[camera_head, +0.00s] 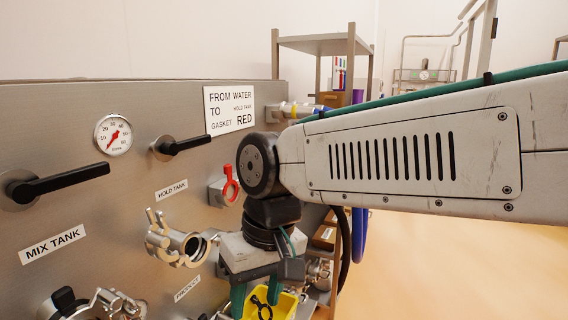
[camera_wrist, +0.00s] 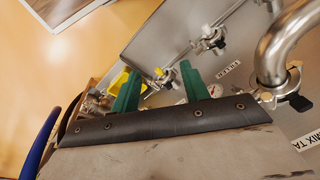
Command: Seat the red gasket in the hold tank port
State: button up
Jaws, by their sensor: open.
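A red ring with a tab (camera_head: 230,184), which looks like the red gasket, hangs at a small metal block on the steel panel, right of the HOLD TANK label (camera_head: 171,189). The hold tank port (camera_head: 184,246) is below that label, with its clamp swung open and its round mouth showing. My gripper (camera_head: 255,292) points down, right of and below the port, over a yellow bin. Its green fingers are apart with nothing seen between them; they also show in the wrist view (camera_wrist: 157,78). I cannot make out the red gasket in the wrist view.
The yellow bin (camera_head: 284,306) holds a black ring with a tab (camera_head: 262,308). Black handles (camera_head: 62,182) and a gauge (camera_head: 114,135) stick out from the panel. A sign (camera_head: 229,108) reads from water to hold tank, gasket red. Open floor (camera_head: 450,260) lies right.

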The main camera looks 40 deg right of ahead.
jog(key=w+r+m+t+y, duration=0.1)
jog(key=w+r+m+y, duration=0.1)
jog(key=w+m+y, duration=0.4)
jog(key=m+t+h, duration=0.2)
jog(key=m+t, duration=1)
jog(key=m, duration=1.2)
send_near(230, 168)
jog(key=shift+x, duration=5.45)
jog(key=shift+f, duration=0.1)
jog(key=c, duration=0.8)
